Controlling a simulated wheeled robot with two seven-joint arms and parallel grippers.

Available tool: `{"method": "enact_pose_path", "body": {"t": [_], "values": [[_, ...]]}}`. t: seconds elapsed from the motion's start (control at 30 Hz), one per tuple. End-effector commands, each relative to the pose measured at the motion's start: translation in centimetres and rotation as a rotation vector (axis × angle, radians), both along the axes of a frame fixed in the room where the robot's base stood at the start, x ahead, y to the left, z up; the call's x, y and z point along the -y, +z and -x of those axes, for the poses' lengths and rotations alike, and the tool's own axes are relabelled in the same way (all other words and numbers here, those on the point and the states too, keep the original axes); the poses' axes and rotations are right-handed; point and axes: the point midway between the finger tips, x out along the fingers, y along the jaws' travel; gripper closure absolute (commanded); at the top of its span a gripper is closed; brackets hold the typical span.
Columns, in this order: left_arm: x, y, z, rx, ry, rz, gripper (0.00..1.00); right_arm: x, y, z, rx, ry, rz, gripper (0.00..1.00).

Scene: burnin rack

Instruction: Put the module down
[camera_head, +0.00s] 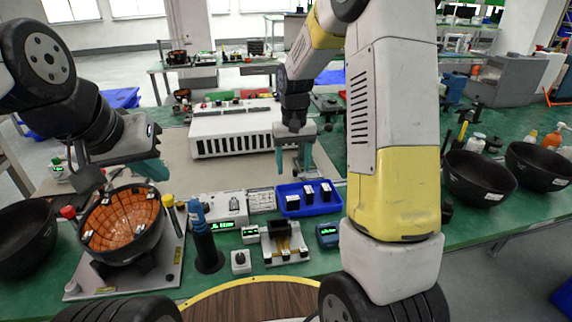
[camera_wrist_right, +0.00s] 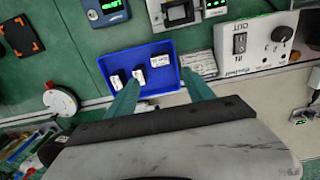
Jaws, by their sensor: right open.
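Three small dark modules with white labels stand in a blue tray (camera_head: 283,207), which is also in the right wrist view (camera_wrist_right: 107,62). In that view they are the left module (camera_wrist_right: 117,81), the middle module (camera_wrist_right: 139,76) and the right module (camera_wrist_right: 161,60). My right gripper (camera_head: 293,168) is open above and behind the tray. Its teal fingers (camera_wrist_right: 160,79) reach over the tray's edge in the wrist view, apart, with nothing held between them. My left gripper (camera_head: 150,168) hangs above the orange-lined bowl (camera_head: 125,222); its jaw opening is not clear.
A socket fixture (camera_head: 285,245) and a blue meter (camera_head: 328,235) stand in front of the tray. A white slotted unit (camera_head: 232,130) is behind it. A dark cylinder stand (camera_head: 205,245) is to the left. Black bowls (camera_head: 478,178) are at the right.

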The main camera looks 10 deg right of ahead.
Motion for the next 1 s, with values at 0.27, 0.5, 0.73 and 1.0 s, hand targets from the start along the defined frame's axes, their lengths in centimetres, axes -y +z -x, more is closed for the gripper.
{"method": "enact_pose_path", "body": {"t": [0.27, 0.5, 0.73, 1.0], "values": [[0.0, 0.0, 0.0, 0.0, 0.0, 0.0, 1.0, 0.4, 6.6, 3.6, 0.109, -0.006, -0.057, 0.39], [0.0, 0.0, 0.0, 0.0, 0.0, 0.0, 1.0, 0.5, 13.6, 11.5, 0.289, 0.0, -0.134, 0.39], [0.0, 0.0, 0.0, 0.0, 0.0, 0.0, 1.0, 0.4, 16.5, 18.9, 0.451, 0.013, -0.177, 0.39], [0.0, 0.0, 0.0, 0.0, 0.0, 0.0, 1.0, 0.1, 16.8, 22.7, 0.541, 0.02, -0.191, 0.39]]}}
